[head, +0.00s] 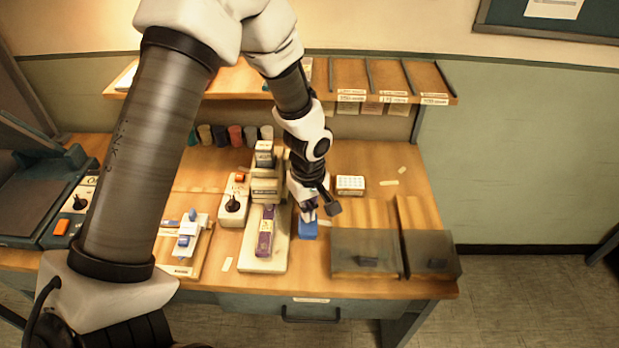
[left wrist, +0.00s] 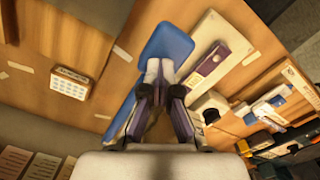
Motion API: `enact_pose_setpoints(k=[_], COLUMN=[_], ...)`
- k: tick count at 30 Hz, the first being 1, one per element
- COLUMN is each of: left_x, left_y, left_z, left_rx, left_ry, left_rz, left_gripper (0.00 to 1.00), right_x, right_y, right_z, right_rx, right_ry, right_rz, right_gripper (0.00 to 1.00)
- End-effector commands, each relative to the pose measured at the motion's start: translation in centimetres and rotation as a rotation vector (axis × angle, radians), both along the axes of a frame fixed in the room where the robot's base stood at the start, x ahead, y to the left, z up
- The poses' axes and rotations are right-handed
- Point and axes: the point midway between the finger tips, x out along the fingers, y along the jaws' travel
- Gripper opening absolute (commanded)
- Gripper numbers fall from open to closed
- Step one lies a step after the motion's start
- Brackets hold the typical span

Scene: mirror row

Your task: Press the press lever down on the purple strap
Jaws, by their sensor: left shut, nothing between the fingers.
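The purple strap (head: 265,232) lies on the pale base plate (head: 253,264) of a press with a light upright block (head: 264,188) behind it. It also shows in the left wrist view (left wrist: 212,62). A blue flat pad (head: 307,231), which looks like the press lever's handle, is right of the plate; in the left wrist view the blue pad (left wrist: 168,42) lies just beyond my fingertips. My left gripper (head: 309,213) is shut and empty, pointing down over the pad. I cannot tell whether it touches. The lever's joint is hidden by my arm. My right gripper is not in view.
A joystick box (head: 233,205) and a small blue-and-white device (head: 187,238) stand left of the press. A white button box (head: 350,184) and grey-fronted trays (head: 366,254) are on the right. A shelf (head: 385,80) runs along the back.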

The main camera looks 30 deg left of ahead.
Motion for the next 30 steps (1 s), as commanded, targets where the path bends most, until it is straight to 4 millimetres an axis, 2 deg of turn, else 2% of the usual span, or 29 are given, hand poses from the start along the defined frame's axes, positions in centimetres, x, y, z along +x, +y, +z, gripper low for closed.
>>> enact_pose_setpoints(k=[3, 30], left_x=[0.0, 0.0], left_y=[0.0, 0.0], left_z=[1.9, 12.7], left_rx=[0.000, 0.000], left_ry=[0.000, 0.000], left_rz=[0.000, 0.001], left_gripper=[0.00, 0.00], right_x=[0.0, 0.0], right_y=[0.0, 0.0], right_z=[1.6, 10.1], right_rx=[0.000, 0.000], right_ry=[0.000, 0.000], right_rz=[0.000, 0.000], right_gripper=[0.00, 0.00])
